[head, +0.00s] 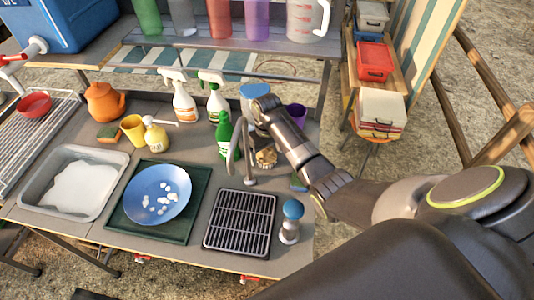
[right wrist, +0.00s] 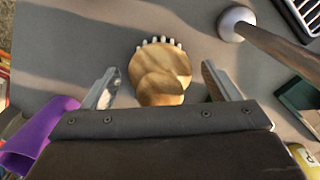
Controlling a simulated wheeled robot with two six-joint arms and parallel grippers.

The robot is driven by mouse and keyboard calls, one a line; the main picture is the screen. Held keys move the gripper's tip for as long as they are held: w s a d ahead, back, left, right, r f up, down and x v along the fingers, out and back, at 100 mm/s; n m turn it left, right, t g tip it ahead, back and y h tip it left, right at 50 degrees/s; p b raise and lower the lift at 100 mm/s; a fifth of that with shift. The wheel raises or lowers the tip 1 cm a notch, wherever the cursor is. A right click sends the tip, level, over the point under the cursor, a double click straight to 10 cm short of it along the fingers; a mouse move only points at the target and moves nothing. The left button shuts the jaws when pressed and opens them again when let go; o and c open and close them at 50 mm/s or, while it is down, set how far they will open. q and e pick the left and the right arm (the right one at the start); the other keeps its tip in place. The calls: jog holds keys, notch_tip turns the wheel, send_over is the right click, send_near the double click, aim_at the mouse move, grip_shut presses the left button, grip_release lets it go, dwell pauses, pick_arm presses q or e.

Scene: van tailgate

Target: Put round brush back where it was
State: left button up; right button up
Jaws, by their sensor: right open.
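The round brush (right wrist: 165,72) is a light wooden knob with a row of pale bristles along its far edge. It stands on the grey counter, between the two fingers of my right gripper (right wrist: 160,85) in the right wrist view. The fingers are open, with a gap on each side of the brush. In the head view the brush (head: 266,158) shows just below my right wrist, partly covered, beside the faucet. My left gripper is not in view.
The faucet (head: 240,150) rises close to the left of my right gripper. A purple cup (head: 297,114), a green bottle (head: 224,133) and a blue-lidded jar (head: 253,91) stand near.

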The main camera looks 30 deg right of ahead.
notch_tip(320, 180, up, 9)
jog(key=shift+w+f+b, duration=0.1)
jog(key=shift+b, duration=0.7)
jog(key=shift+r+p, duration=0.75)
jog(key=shift+r, duration=0.05)
jog(key=shift+r+p, duration=0.45)
jog(key=shift+r, duration=0.1)
jog(key=shift+f, duration=0.15)
